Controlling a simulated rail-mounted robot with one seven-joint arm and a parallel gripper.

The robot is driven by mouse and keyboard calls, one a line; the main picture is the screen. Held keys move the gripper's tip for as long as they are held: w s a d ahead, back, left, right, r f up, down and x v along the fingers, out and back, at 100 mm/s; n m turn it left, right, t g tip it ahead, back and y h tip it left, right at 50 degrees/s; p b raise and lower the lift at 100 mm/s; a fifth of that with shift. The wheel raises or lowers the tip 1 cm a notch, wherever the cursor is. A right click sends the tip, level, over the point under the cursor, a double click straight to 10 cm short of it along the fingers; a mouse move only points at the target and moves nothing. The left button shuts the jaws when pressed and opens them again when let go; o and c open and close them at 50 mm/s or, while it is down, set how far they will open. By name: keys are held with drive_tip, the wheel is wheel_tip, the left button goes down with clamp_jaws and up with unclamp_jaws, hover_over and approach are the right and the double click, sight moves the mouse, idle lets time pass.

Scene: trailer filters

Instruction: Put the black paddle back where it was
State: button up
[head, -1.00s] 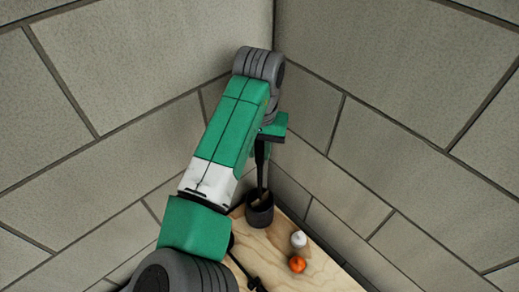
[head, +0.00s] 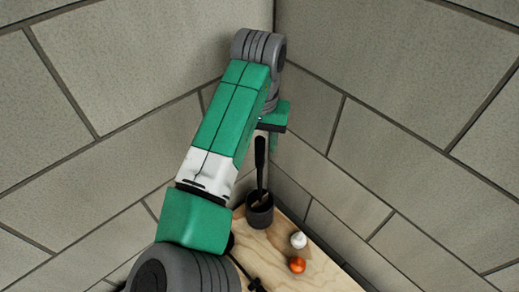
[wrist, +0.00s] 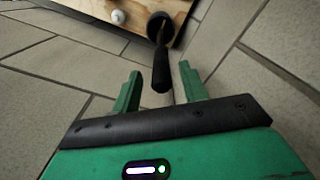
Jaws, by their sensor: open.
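The black paddle (head: 260,152) stands nearly upright, handle up, in a dark round cup (head: 259,215) on the wooden table. My gripper (wrist: 160,75) is open, with its green fingers apart. In the wrist view the paddle's handle (wrist: 161,72) shows in line with the gap between the fingertips, and neither finger visibly touches it. The cup (wrist: 160,22) lies beyond it at the top of that view. In the head view my gripper (head: 273,140) is just above and beside the handle's top. The paddle's lower end is hidden inside the cup.
A white-topped bottle (head: 298,240) and an orange round object (head: 297,265) stand on the wooden table (head: 268,245) right of the cup. A thin black item (head: 256,284) lies at the front, partly hidden. Block walls close in behind and to the right.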

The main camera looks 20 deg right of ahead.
wheel_tip(320, 180, up, 8)
drive_tip(key=shift+r+p, duration=0.1)
drive_tip(key=shift+p, duration=0.3)
